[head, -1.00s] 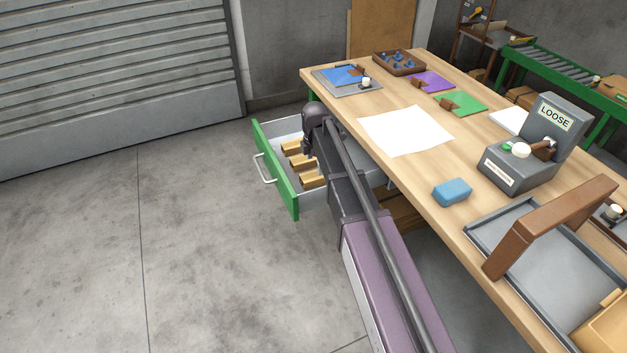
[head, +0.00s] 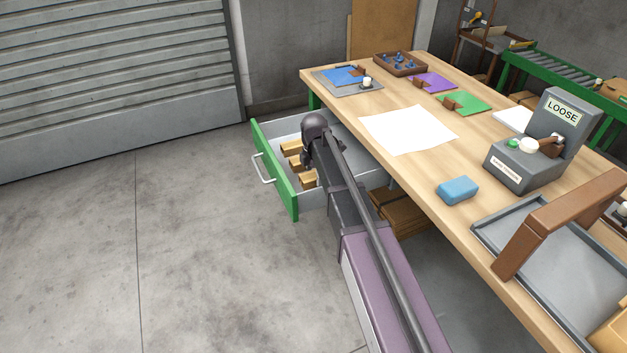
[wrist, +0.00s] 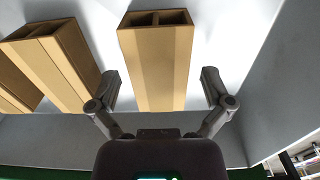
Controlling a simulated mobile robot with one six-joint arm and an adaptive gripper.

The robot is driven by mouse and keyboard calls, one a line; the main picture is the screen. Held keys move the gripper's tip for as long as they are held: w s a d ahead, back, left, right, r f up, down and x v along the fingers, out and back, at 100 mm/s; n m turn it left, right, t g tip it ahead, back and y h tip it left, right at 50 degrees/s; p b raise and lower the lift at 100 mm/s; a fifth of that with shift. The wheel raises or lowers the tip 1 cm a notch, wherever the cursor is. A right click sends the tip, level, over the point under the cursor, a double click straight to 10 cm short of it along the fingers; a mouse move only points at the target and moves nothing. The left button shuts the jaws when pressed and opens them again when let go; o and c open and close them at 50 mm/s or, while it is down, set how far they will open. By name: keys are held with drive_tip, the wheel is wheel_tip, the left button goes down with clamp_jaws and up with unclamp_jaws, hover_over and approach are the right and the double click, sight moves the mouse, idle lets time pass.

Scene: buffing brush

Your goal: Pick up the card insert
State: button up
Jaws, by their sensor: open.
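Several tan card inserts lie in the open drawer (head: 277,177), and two show in the head view, one at the back (head: 292,147) and one nearer (head: 307,180). In the wrist view one card insert (wrist: 156,62), with two open cells at its far end, lies between the spread fingers of my gripper (wrist: 160,88). My gripper is open, with a finger on either side of this insert and visible gaps between. Two more inserts (wrist: 57,62) lie to the left, one cut off by the picture edge. In the head view my arm hides part of the drawer.
The drawer has grey walls and a green front with a handle (head: 263,169). The workbench (head: 400,170) beside it holds a white sheet (head: 408,129), a blue block (head: 457,190), a grey box marked LOOSE (head: 530,160) and a tray (head: 560,262). The floor left of the drawer is clear.

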sight(314, 175)
drive_tip(key=c, duration=0.9)
drive_tip(key=shift+r, duration=0.2)
wheel_tip(314, 175, up, 10)
drive_tip(key=p, duration=1)
drive_tip(key=shift+f, duration=0.2)
idle(0.3)
